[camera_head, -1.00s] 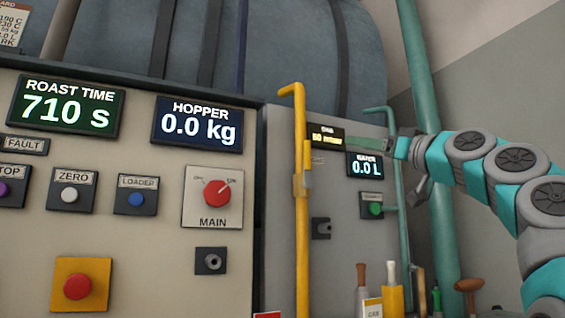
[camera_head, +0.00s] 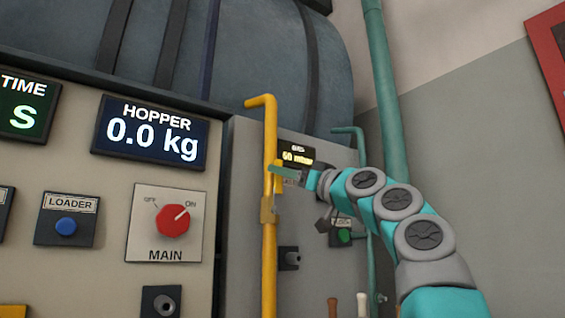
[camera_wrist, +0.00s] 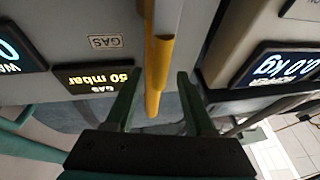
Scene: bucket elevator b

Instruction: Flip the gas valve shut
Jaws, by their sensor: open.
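The gas valve is on the upright yellow pipe (camera_head: 270,270) at the edge of the grey side panel. Its yellow lever (camera_head: 278,182) stands upright, along the pipe, above the valve's collar (camera_head: 268,211). My gripper (camera_head: 272,170) is at the lever's upper part, and its green fingers partly hide the pipe there. In the wrist view, which is upside down, my gripper (camera_wrist: 156,80) is open. The yellow lever (camera_wrist: 159,62) and pipe show between its two fingers, with gaps on both sides. I cannot tell whether either finger touches.
The gas display (camera_head: 297,156) reads 50 mbar, just behind my gripper. The main panel with a red knob (camera_head: 172,220) set to ON is at left. A green pipe (camera_head: 385,90) rises behind my arm. Tool handles (camera_head: 362,304) stand below.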

